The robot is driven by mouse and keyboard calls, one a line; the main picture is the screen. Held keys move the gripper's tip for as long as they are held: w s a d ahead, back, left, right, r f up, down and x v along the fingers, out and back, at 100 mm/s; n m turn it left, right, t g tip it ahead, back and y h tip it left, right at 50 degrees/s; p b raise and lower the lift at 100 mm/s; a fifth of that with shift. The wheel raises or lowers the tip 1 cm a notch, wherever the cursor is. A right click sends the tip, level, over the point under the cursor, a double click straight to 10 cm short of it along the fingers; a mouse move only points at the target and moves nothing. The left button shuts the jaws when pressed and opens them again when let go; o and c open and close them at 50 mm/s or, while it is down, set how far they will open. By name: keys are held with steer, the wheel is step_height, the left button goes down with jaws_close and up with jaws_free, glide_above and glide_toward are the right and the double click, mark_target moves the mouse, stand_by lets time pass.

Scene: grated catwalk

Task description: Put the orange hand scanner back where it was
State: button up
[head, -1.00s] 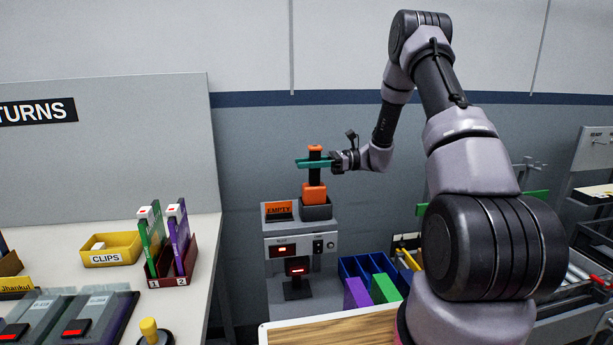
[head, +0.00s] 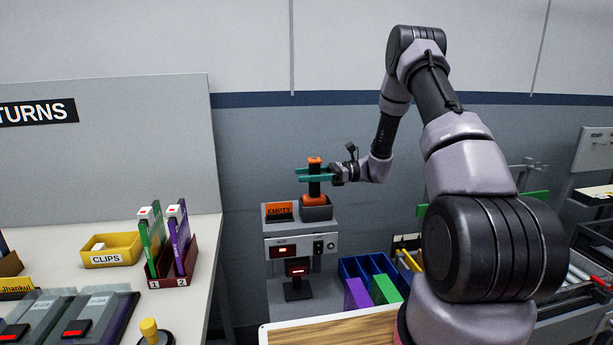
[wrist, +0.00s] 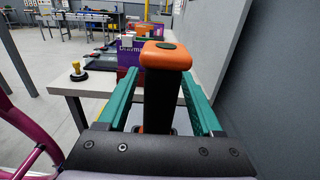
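The orange hand scanner (head: 315,162), with a black handle and orange top and base, stands upright in the grey open-topped holder (head: 317,213) on the grey station. Its lower part is hidden by the holder's wall. My gripper (head: 314,175) is at the handle, just under the orange top, with its teal fingers apart. The wrist view shows the scanner (wrist: 166,58) between the fingers (wrist: 163,105), with a gap on each side.
An orange EMPTY sign (head: 279,210) stands beside the holder. A blue divided bin (head: 366,266) with purple and green items is lower right. A white table (head: 190,245) with a yellow CLIPS tray (head: 111,250) is left. The wall is behind.

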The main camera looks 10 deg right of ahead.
steer(key=shift+r, duration=0.2)
steer(key=d, duration=1.2)
steer(key=s+a+r+n+g+h, duration=0.1)
steer(key=s+a+r+n+h, duration=0.25)
steer(key=s+r, duration=0.35)
steer(key=s+a+r+n+g+h, duration=0.1)
steer(key=s+a+r+n+h, duration=0.2)
steer(key=s+r+n+h, duration=0.25)
steer(key=s+d+r+n+t+h, duration=0.1)
steer(key=s+r+n+t+h, duration=0.1)
steer(key=s, duration=0.6)
steer(key=s+d+r+n+t+h, duration=0.2)
steer(key=s+r+t+h, duration=0.2)
steer(key=s+r+t, duration=0.3)
steer(key=shift+s+r+n+h, duration=0.4)
steer(key=shift+s+r, duration=0.7)
steer(key=shift+s, duration=0.1)
